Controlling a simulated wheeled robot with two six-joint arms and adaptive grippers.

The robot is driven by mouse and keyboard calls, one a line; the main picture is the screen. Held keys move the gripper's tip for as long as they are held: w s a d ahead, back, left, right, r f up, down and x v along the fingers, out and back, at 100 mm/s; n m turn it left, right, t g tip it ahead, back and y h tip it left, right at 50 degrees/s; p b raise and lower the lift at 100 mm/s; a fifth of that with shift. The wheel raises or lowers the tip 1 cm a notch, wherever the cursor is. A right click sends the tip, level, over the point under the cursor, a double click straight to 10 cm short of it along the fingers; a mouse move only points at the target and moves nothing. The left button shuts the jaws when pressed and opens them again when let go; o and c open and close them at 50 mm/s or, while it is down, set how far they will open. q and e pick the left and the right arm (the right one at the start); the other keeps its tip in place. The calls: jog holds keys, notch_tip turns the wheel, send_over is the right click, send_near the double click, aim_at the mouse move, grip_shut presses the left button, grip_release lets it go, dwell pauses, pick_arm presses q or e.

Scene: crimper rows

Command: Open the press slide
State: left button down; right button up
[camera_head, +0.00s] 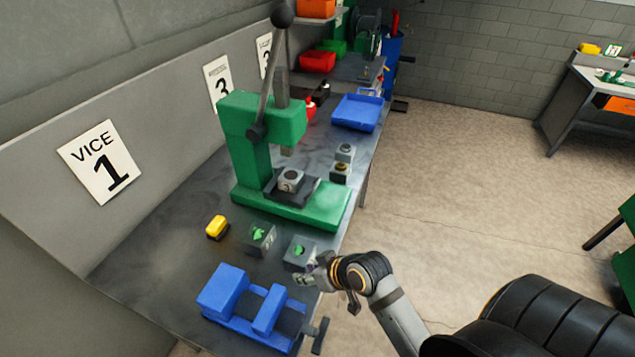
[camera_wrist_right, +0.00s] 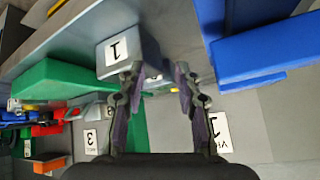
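The green press (camera_head: 247,150) stands on the bench, with a black lever (camera_head: 268,75) rising above it. On its base is a dark slide plate (camera_head: 309,191) bearing a small grey block (camera_head: 290,180). I cannot tell how far out the slide is. My right gripper (camera_head: 304,277) is in front of the press, close to a grey block with a green mark (camera_head: 299,252). In the right wrist view its two fingers (camera_wrist_right: 160,76) are apart, with a grey block marked 1 (camera_wrist_right: 122,50) just beyond them; contact is unclear. My left gripper is not seen.
A blue vice (camera_head: 222,289) sits at the bench's near end. A second grey block (camera_head: 260,238) and a yellow block (camera_head: 217,228) lie between vice and press. Small blocks (camera_head: 344,153) and a blue tray (camera_head: 358,112) are beyond.

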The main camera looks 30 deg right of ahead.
jog(key=w+a+r+t+y, duration=0.1)
jog(key=w+r, duration=0.1)
jog(key=w, duration=0.1)
jog(key=w+a+r+t+y, duration=0.1)
jog(key=w+r+t, duration=0.1)
jog(key=w+a+r+m+t+y, duration=0.1)
jog(key=w+a+r, duration=0.1)
jog(key=w, duration=0.1)
jog(key=shift+w+t, duration=0.35)
jog(key=shift+t, duration=0.05)
jog(key=w+d+r+m+t+h, duration=0.6)
jog(key=w+d+m+t+h, duration=0.15)
jog(key=w+m, duration=0.2)
jog(key=m+g+h, duration=0.6)
jog(key=m+h, duration=0.1)
jog(key=m, duration=0.2)
send_near(317, 186)
jog(key=shift+x, duration=0.75)
jog(key=shift+m+y, duration=0.25)
jog(key=x, duration=1)
jog(key=shift+w+d+b, duration=0.1)
jog(key=shift+d+b, duration=0.1)
jog(key=shift+b, duration=0.2)
